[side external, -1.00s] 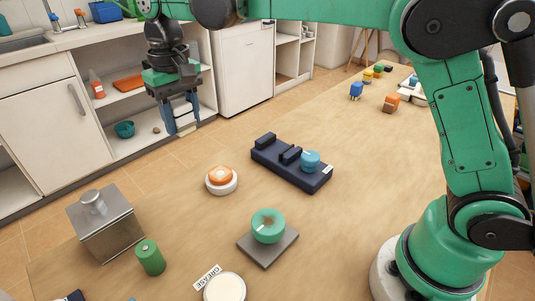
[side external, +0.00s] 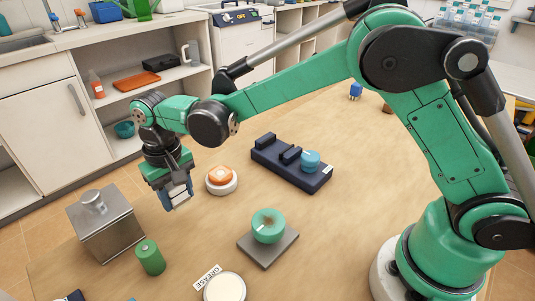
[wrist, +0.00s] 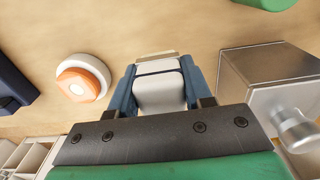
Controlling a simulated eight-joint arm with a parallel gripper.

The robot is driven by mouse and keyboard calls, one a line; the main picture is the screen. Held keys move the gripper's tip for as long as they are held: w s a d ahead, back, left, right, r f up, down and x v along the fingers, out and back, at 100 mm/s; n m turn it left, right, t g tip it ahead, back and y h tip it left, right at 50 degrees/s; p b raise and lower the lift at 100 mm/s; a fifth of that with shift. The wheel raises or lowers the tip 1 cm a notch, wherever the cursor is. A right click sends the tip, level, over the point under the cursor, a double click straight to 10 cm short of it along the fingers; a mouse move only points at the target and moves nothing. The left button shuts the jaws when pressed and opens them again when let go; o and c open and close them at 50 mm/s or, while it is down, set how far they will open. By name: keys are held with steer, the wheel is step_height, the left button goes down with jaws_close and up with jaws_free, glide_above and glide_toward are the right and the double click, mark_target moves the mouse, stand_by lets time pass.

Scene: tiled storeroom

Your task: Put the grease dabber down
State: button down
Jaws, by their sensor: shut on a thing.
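My gripper (side external: 178,194) points down over the table, between the metal box and the orange-topped white disc. Its blue fingers are shut on a pale block, which I take to be the grease dabber (wrist: 160,90); it fills the space between the fingers in the wrist view and has a tan far edge. In the side view only a small light end of the dabber (side external: 182,204) shows below the fingers. I cannot tell whether it touches the table. A round pale tin (side external: 224,290) stands beside a GREASE label (side external: 207,277) at the front edge.
The metal box (side external: 106,228) with a knob is left of my gripper. The orange-topped white disc (side external: 221,181) is close on the right. A green cylinder (side external: 150,258), a teal round piece (side external: 268,226) on a grey plate and a navy fixture (side external: 285,166) stand nearby.

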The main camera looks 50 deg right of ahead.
mark_target(185, 220)
steer(key=shift+f, duration=2.1)
steer(key=shift+c, duration=1.8)
jaws_free()
steer(key=shift+f, duration=0.1)
